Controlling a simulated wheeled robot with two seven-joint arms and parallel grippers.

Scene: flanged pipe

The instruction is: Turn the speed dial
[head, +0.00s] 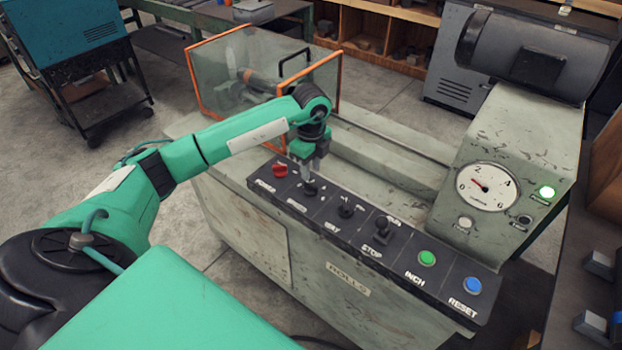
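A black control panel (365,222) runs along the front of a worn grey-green machine. On it, from left to right, are a red knob (280,170), a black knob (310,188), another black knob (346,208), a black upright control (381,230), a green button (427,257) and a blue button (472,285). The labels by the knobs are too small to read surely, so I cannot tell which is the speed dial. My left gripper (309,176) points down at the first black knob. Its fingers are at or just above it; contact and opening are unclear. My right gripper is out of view.
An orange-framed clear guard (217,85) stands just behind my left arm. The panel's right part is unobstructed.

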